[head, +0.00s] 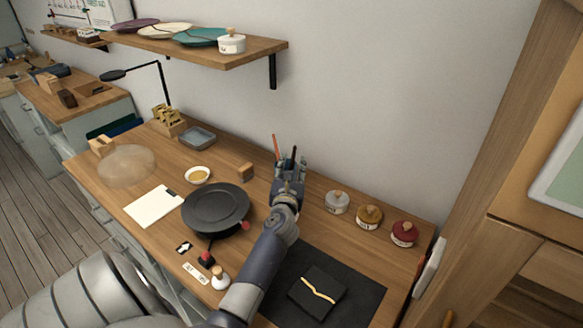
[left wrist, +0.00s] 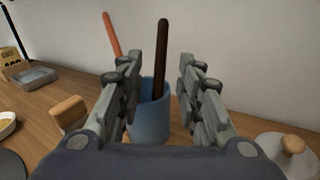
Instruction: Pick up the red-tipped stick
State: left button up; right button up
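An orange-red stick (head: 276,147) stands leaning in a blue cup (left wrist: 150,112); it also shows in the left wrist view (left wrist: 112,34), left of the fingers. Only its upper part is visible, all one colour. A dark brown stick (left wrist: 161,60) stands in the same cup and appears in the gap between the fingers. My left gripper (head: 289,165) is open at the cup, its fingers apart on either side of the dark stick in the wrist picture. In the head view the gripper largely hides the cup. My right gripper is not in view.
A black round plate (head: 215,208) and a small wooden block (head: 246,172) are left of the gripper. Lidded jars, white (head: 337,203), ochre (head: 369,217) and red (head: 404,234), stand to the right. A black mat (head: 365,297) lies in front; a wall is behind.

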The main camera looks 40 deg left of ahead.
aim_at(293, 162)
pick_arm(q)
jog(key=x, duration=0.3)
jog(key=shift+w+a+f, duration=0.1)
jog(key=shift+w+f, duration=0.05)
grip_shut()
notch_tip(293, 162, up, 9)
jog(key=p, duration=0.3)
jog(key=shift+r, duration=0.55)
jog(key=c, duration=0.7)
grip_release()
grip_shut()
